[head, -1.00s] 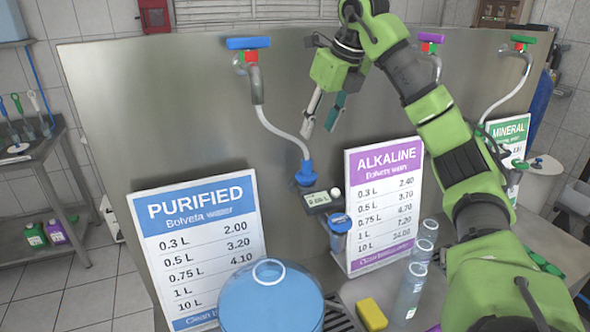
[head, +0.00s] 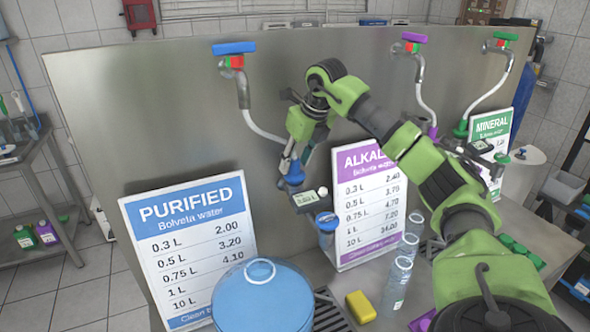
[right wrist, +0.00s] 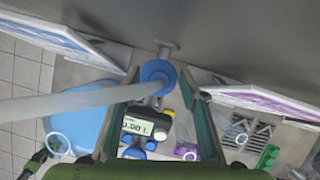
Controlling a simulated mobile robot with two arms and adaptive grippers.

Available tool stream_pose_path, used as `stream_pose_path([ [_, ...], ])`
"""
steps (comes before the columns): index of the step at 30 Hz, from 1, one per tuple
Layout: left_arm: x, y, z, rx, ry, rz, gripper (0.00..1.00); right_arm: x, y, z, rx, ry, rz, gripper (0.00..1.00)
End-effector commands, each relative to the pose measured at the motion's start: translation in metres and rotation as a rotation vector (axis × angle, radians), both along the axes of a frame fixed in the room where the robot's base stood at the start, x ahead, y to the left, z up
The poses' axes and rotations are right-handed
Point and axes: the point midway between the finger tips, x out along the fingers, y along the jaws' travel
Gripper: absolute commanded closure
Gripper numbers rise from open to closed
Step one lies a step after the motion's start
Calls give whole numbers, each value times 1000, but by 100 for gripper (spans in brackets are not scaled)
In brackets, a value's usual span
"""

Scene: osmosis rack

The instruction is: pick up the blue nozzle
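The blue nozzle (head: 294,177) hangs at the end of a clear hose (head: 262,128) from the blue-handled tap (head: 234,48), in front of the steel panel. My right gripper (head: 296,166) is at the nozzle from above, fingers pointing down. In the right wrist view the nozzle (right wrist: 158,74) lies between the two fingertips of the right gripper (right wrist: 160,82), with the hose crossing over the left finger. The fingers are apart, with a small gap seen beside the nozzle, so the gripper looks open around it. My left gripper is not in view.
A large blue bottle (head: 262,303), clear bottles (head: 397,283) and a yellow sponge (head: 361,306) stand in front.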

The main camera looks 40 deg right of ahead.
Motion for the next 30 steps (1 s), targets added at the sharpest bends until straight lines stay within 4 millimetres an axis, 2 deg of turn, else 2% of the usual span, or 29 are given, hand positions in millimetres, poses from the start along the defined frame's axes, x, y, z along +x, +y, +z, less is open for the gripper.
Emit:
stream_pose_path([
  [8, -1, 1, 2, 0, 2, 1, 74, 2, 0, -6, 0, -1, 0, 61],
  [9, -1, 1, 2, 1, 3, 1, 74, 2, 0, -6, 0, -1, 0, 64],
  [13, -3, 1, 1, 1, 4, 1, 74, 2, 0, -6, 0, -1, 0, 97],
  [14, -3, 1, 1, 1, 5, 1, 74, 2, 0, -6, 0, -1, 0, 100],
  [25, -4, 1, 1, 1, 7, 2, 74, 2, 0, -4, 1, -2, 0, 100],
  [30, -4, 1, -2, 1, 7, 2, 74, 4, 1, 6, 1, -5, 0, 100],
])
